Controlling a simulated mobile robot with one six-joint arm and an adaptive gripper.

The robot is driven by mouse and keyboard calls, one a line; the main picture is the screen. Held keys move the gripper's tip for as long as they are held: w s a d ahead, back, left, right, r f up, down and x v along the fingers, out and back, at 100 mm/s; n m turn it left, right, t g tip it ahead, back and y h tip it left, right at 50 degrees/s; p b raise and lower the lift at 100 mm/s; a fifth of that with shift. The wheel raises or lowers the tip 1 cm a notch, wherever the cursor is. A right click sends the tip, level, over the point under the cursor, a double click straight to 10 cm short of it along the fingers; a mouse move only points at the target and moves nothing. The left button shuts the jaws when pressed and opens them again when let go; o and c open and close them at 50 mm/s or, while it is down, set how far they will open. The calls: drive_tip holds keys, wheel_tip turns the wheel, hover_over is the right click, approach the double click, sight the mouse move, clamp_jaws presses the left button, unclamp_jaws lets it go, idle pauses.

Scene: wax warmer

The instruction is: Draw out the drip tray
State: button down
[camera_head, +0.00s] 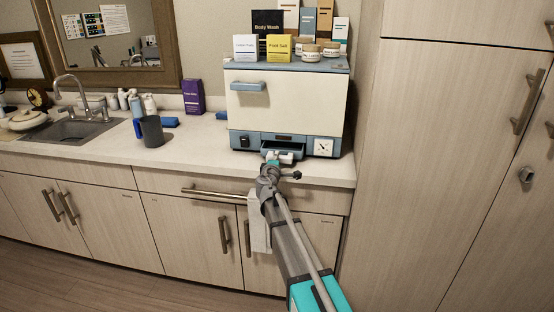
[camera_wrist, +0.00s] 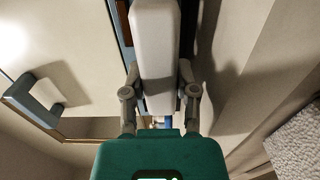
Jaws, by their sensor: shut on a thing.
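The wax warmer (camera_head: 285,100) stands on the counter, a box with a cream door and blue-grey frame. A dark slot (camera_head: 284,137) is open low in the middle of its front. My gripper (camera_head: 277,157) is in front of and below this slot. In the wrist view, my gripper (camera_wrist: 158,75) is shut on a long pale piece (camera_wrist: 155,40), which looks like the drip tray. Its fingers lie along both sides. The warmer's door (camera_wrist: 70,45) with its blue handle (camera_wrist: 35,97) shows at left there. I cannot tell how far the tray is out of the slot.
Boxes and jars (camera_head: 308,50) stand on top of the warmer. A dark mug (camera_head: 152,131), a purple box (camera_head: 193,96) and a sink (camera_head: 75,128) are to the left. A towel (camera_head: 259,228) hangs below. A tall cabinet (camera_head: 440,150) closes off the right.

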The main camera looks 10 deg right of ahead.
drive_tip(key=shift+s+a, duration=0.1)
drive_tip(key=shift+s, duration=0.15)
idle(0.3)
drive_tip(key=shift+v, duration=2.75)
drive_tip(key=shift+s, duration=0.15)
drive_tip(key=shift+v, duration=2.85)
drive_tip(key=shift+s, duration=0.15)
drive_tip(key=shift+v, duration=1.35)
drive_tip(key=shift+a, duration=0.1)
